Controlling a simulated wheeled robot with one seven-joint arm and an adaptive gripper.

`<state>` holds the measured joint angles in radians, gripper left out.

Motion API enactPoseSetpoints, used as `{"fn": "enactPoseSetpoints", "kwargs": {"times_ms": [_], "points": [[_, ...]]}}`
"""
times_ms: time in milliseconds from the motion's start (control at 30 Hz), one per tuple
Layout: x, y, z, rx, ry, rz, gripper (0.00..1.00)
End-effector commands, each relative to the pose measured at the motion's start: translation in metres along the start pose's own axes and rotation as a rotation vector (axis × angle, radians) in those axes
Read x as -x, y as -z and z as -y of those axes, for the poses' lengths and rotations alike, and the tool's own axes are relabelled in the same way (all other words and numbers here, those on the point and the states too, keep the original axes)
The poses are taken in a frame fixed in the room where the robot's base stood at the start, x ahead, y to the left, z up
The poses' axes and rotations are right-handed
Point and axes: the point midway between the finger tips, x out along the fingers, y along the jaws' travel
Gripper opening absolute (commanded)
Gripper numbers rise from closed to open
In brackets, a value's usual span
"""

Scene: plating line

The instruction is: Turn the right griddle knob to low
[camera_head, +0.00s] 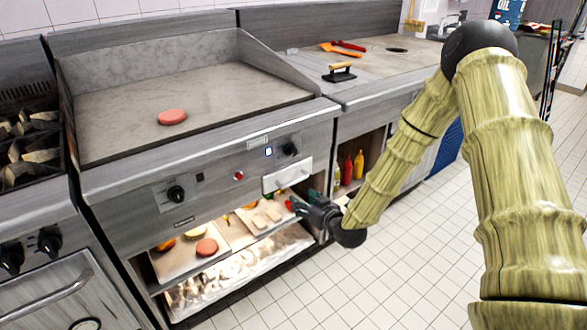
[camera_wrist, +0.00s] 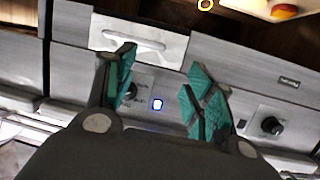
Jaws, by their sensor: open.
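The right griddle knob (camera_head: 290,149) is black and round on the steel front panel, right of a blue-lit switch (camera_head: 268,151). In the wrist view, where the panel appears turned over, the right knob (camera_wrist: 130,93) is partly hidden behind the left finger. My gripper (camera_head: 297,204) is open and empty, in front of the panel and below the knob in the head view. Its teal finger pads (camera_wrist: 163,72) also show in the wrist view, apart from the knob. The knob's pointer setting is too small to read.
The left griddle knob (camera_head: 176,194) sits further left. A pale drawer front with a handle (camera_head: 287,176) juts out below the right knob. A patty (camera_head: 172,117) lies on the griddle plate. Trays of food (camera_head: 188,258) fill the shelf below. Tiled floor (camera_head: 340,280) in front is clear.

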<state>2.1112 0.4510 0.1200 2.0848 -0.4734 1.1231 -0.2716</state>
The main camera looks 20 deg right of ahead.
Motion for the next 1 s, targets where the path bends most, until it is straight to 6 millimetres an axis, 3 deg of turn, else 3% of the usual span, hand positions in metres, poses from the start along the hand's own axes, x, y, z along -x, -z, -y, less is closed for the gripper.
{"fn": "enactPoseSetpoints", "kwargs": {"times_ms": [100, 200, 300, 467, 1000], "points": [[-0.019, 0.044, -0.027, 0.042, -0.015, -0.155, 0.54], [-0.023, 0.072, -0.039, 0.067, -0.022, -0.235, 0.54], [-0.025, 0.086, -0.045, 0.081, -0.027, -0.274, 0.54], [-0.035, 0.094, -0.047, 0.086, -0.027, -0.286, 0.54], [-0.112, 0.115, -0.046, 0.085, -0.025, -0.282, 0.54]]}}
